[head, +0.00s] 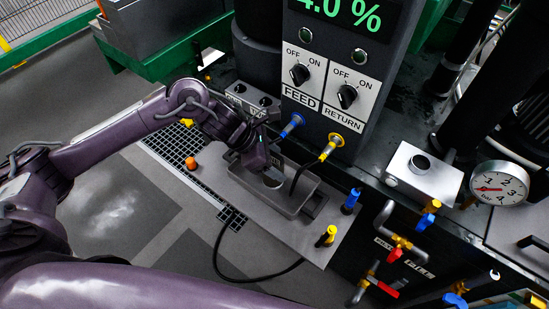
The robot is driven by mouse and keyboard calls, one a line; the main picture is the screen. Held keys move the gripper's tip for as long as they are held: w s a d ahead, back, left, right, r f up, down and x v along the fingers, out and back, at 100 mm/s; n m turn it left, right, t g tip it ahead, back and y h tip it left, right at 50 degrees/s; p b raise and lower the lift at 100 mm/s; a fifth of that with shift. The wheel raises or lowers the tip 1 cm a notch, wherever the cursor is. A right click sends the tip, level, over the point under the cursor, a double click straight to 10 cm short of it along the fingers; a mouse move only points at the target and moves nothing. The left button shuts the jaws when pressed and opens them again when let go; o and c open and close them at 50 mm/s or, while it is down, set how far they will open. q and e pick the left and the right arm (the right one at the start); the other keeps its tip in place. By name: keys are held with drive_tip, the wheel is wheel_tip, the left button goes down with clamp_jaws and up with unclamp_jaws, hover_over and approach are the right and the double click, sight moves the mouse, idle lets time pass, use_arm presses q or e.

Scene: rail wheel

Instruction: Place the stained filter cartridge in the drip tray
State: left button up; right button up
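The drip tray appears to be the grey, shallow, rectangular tray (312,189) on the light bench panel, at the middle of the head view. My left gripper (266,170) reaches over the tray's left part and points down into it. A small round grey thing (272,182) shows right at its fingertips, inside the tray's outline. It may be the filter cartridge, but no stain can be made out. The fingers are too dark and small to tell whether they are open or shut on it. My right gripper is not in view.
Blue and yellow plugs stand right.

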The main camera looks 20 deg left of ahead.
use_arm(q)
drive_tip(key=shift+o, duration=0.3)
drive_tip(key=shift+r, duration=0.1)
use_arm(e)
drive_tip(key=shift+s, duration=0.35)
use_arm(q)
drive_tip(key=shift+a+r, duration=0.2)
drive_tip(key=shift+r, duration=0.05)
drive_tip(key=v, duration=1.1)
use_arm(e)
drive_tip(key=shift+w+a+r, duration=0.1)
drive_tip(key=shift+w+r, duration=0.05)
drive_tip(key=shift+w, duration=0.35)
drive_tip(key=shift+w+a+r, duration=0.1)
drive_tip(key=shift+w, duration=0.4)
use_arm(q)
drive_tip(key=shift+s+r, duration=0.1)
drive_tip(key=shift+s, duration=0.05)
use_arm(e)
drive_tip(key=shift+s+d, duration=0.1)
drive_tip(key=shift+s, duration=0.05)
